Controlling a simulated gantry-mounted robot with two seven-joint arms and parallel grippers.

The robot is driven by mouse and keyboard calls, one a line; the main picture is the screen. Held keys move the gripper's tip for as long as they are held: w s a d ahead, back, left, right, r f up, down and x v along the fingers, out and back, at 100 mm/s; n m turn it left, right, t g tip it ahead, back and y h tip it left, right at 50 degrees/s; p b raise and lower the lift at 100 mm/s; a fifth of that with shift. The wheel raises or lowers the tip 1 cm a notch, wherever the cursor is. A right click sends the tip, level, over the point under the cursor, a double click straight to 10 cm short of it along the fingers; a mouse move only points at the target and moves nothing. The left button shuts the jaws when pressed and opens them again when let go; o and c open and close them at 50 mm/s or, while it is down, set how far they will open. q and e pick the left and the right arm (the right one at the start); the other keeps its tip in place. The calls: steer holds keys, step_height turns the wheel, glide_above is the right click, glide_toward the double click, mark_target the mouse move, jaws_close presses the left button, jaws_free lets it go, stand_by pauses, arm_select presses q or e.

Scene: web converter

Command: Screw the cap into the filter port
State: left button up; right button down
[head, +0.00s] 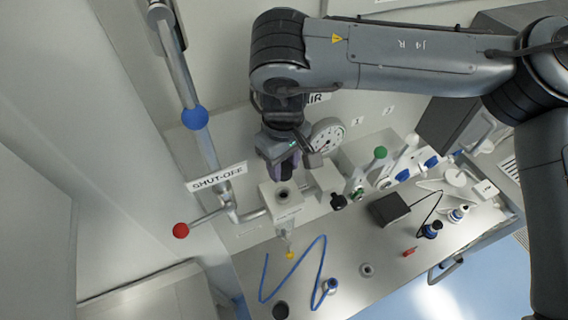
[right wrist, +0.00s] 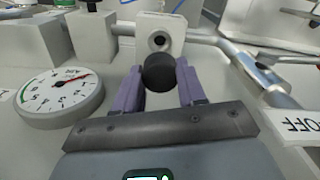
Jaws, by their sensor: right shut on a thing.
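My right gripper (head: 284,176) points down just behind a pale block in the head view. In the right wrist view its purple fingers are shut on a round black cap (right wrist: 159,73). The filter port (right wrist: 158,40) is a dark round hole in the face of the pale block, just beyond the cap. The cap appears apart from the hole, but the exact gap cannot be told. My left gripper is not in view.
A round gauge (right wrist: 60,95) stands left of the fingers in the right wrist view. A pipe with a red-knobbed lever (head: 181,230) and a SHUT-OFF label (head: 217,177) lies to the left. A blue hose (head: 293,274) and several small fittings lie on the steel table (head: 340,245).

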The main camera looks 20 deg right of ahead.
steer(key=shift+f+b, duration=0.6)
steer(key=shift+f, duration=0.35)
steer(key=shift+f+b, duration=1.15)
steer(key=shift+f, duration=0.7)
steer(key=shift+p, duration=0.3)
steer(key=shift+p, duration=0.3)
steer(key=shift+p, duration=0.3)
steer(key=shift+f+b, duration=0.3)
steer(key=shift+f, duration=0.15)
stand_by(0.6)
